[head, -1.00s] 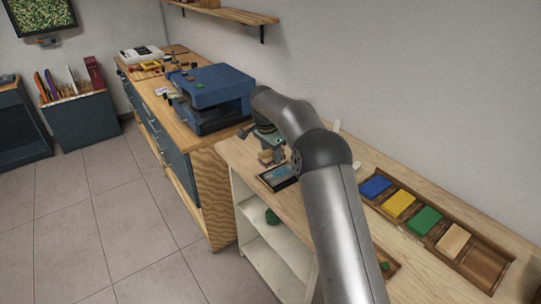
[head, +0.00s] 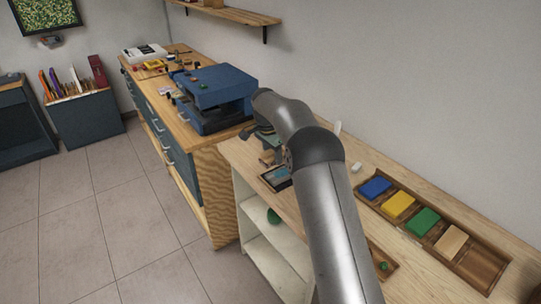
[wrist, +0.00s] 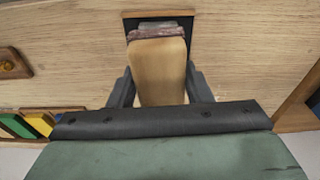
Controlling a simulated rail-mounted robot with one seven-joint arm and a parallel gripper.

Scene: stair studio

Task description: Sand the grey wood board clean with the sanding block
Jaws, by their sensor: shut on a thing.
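My gripper (wrist: 160,86) is shut on the sanding block (wrist: 157,68), a tan wooden block with a reddish-brown far edge, with one finger on each side. In the head view the block (head: 266,157) shows as a small tan piece below my gripper, close to a dark tray. The grey board (head: 277,174) shows bluish grey inside that tray, partly hidden by my arm. In the wrist view a grey strip of it (wrist: 159,27) shows beyond the block, inside the tray's rim. I cannot tell whether the block touches the board.
A wooden rack (head: 485,268) with blue, yellow, green and tan blocks lies to the right. A small tray (head: 384,252) with a green knob is near the front edge. A blue machine (head: 210,98) stands on the left bench. Bare bench top lies around the tray.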

